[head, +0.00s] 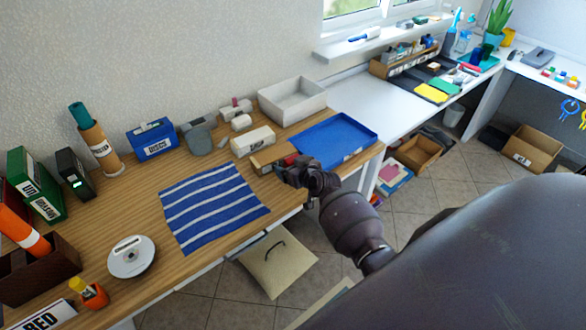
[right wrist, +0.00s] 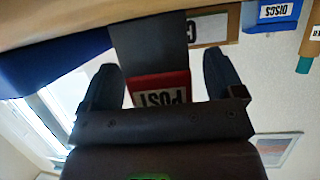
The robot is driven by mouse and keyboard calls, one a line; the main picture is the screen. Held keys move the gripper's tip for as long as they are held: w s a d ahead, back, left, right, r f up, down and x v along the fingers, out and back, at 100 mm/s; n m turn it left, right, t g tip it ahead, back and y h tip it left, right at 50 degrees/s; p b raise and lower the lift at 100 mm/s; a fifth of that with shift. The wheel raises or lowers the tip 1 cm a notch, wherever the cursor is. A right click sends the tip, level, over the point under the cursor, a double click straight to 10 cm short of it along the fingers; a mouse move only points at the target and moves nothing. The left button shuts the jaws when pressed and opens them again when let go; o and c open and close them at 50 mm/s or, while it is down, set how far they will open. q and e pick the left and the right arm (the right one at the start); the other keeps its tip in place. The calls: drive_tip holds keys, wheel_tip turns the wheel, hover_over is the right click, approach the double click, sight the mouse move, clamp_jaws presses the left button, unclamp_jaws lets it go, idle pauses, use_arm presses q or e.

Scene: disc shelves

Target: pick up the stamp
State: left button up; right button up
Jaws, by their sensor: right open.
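A red block lettered POST, which looks like the stamp (right wrist: 160,88), sits between the fingers of my right gripper (right wrist: 165,85) in the right wrist view, with gaps on both sides. A dark grey slab-like part joins it in that view. In the head view a little of its red (head: 290,159) shows just past my right gripper (head: 297,172), which hides the rest. My right gripper is open, over the table's front edge. My left gripper is not in view.
A small labelled wooden box (head: 268,160) stands close left of the red block. A blue tray (head: 340,137) lies to its right. A white bin (head: 292,98) and a cream labelled box (head: 252,140) stand behind. A striped blue cloth (head: 212,205) lies flat on the wooden table (head: 150,205).

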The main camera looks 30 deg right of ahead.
drive_tip(key=c, duration=1)
drive_tip(key=shift+r, duration=0.15)
wheel_tip(320, 180, up, 20)
drive_tip(key=shift+f+p, duration=0.1)
drive_tip(key=shift+p, duration=0.7)
